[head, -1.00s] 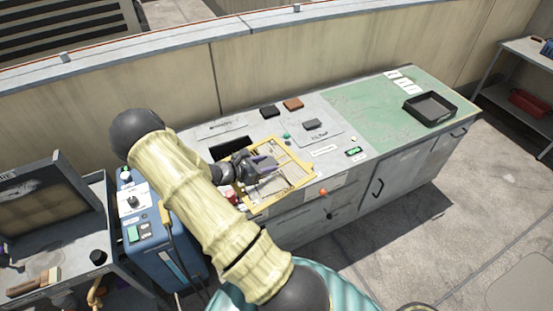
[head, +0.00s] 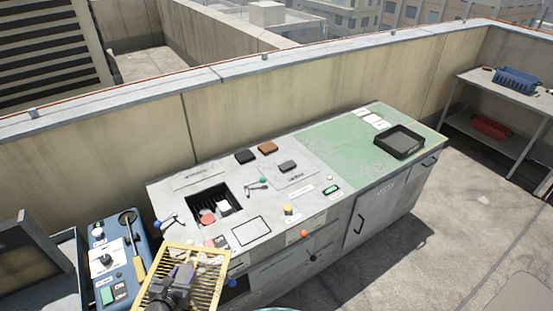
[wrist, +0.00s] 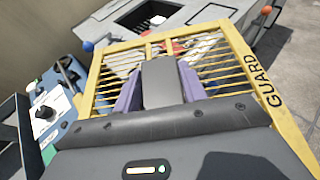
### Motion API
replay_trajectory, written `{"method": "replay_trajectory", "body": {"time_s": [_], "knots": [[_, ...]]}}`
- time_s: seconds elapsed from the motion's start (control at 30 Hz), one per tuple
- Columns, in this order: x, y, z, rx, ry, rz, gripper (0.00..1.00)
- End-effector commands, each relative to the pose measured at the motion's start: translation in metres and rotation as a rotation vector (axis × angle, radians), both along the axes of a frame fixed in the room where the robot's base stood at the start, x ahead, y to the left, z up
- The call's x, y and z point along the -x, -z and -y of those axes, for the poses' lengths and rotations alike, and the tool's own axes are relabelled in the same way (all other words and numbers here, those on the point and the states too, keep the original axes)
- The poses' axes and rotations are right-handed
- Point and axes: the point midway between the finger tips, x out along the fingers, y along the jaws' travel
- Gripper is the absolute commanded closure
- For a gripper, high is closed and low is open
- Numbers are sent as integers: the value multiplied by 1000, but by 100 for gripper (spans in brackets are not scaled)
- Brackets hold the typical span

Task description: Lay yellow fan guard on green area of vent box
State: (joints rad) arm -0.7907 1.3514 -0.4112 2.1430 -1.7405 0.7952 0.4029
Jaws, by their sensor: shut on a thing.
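The yellow fan guard (head: 213,288) is a flat rectangular frame with slats, at the bottom of the head view, in front of the left end of the vent box (head: 262,196). It also fills the middle of the wrist view (wrist: 254,71), with "GUARD" on its right side. My gripper (head: 180,276) is shut on the guard and holds it in the air. The gripper's purple fingers hide part of the slats. The green area (head: 340,150) covers the right part of the vent box's top.
A black tray (head: 399,142) and white cards (head: 368,114) lie on the green area; its left and front part is clear. A black block (head: 245,157), a brown block (head: 267,148) and a square opening (head: 238,199) are on the grey part. A blue machine (head: 121,240) stands left.

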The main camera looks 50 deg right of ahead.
Motion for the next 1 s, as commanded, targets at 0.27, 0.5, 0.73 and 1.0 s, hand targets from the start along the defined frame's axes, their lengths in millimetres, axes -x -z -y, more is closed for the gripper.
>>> {"method": "replay_trajectory", "body": {"time_s": [0.27,0.5,0.73,1.0], "knots": [[10,54,-28,-8,-91,-6,93],[11,60,-30,-9,-98,-6,93],[11,59,-34,-9,-107,-6,93],[11,59,-33,-9,-104,-6,93]]}}
